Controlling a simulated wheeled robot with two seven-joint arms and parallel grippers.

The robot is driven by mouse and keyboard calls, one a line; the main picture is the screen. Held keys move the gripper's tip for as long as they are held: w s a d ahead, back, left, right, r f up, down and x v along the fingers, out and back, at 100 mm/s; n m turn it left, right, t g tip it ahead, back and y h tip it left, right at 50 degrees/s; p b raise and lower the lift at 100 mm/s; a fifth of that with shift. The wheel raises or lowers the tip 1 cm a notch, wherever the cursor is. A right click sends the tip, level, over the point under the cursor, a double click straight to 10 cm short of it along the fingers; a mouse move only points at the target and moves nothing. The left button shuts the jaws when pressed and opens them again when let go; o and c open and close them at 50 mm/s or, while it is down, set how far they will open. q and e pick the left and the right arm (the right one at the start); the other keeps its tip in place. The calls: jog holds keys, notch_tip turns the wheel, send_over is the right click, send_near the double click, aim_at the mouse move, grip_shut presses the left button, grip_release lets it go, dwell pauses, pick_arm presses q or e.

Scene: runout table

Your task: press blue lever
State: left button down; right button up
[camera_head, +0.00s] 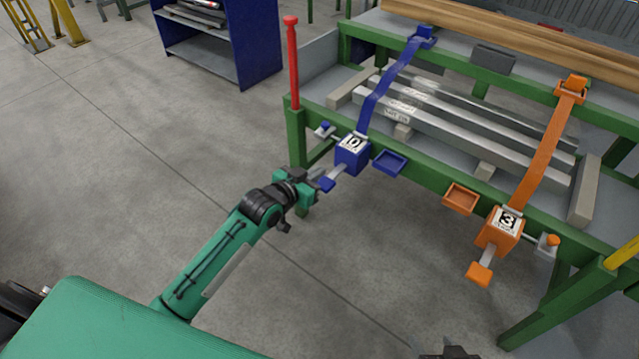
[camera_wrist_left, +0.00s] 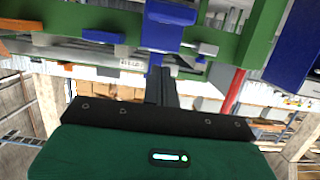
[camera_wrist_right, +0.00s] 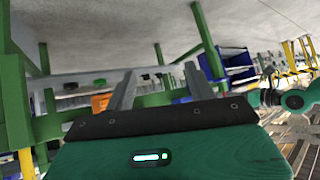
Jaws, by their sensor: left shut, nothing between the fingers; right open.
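The blue lever is a flat blue pad (camera_head: 327,184) on a short grey arm, sticking out below the blue box (camera_head: 352,154) on the table's green front rail. My left gripper (camera_head: 314,187) is shut and empty, right beside the blue pad; I cannot tell whether it touches. In the left wrist view its closed fingers (camera_wrist_left: 160,86) point toward blue parts of the station (camera_wrist_left: 165,25). My right gripper (camera_head: 448,352) barely shows at the bottom edge of the head view. In the right wrist view its fingers (camera_wrist_right: 165,92) are apart with nothing between them.
An orange box (camera_head: 500,232) with an orange lever pad (camera_head: 480,273) sits further right on the rail. Blue (camera_head: 389,162) and orange (camera_head: 460,198) trays jut from the rail between them. A red post (camera_head: 292,65) stands at the table's left corner. Floor in front is clear.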

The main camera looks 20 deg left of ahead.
aim_at(319, 183)
pick_arm(q)
jog(key=shift+x, duration=1)
notch_tip(319, 183, down, 3)
jog(key=shift+s+a+r+b, duration=0.1)
jog(key=shift+s+r+b, duration=0.1)
jog(key=shift+b, duration=0.25)
jog(key=shift+f, duration=0.7)
pick_arm(e)
jog(key=a+t, duration=0.1)
jog(key=w+a+t+y, duration=0.1)
jog(key=shift+a+r, duration=0.1)
jog(key=shift+a, duration=0.25)
pick_arm(q)
jog(key=shift+f, duration=0.1)
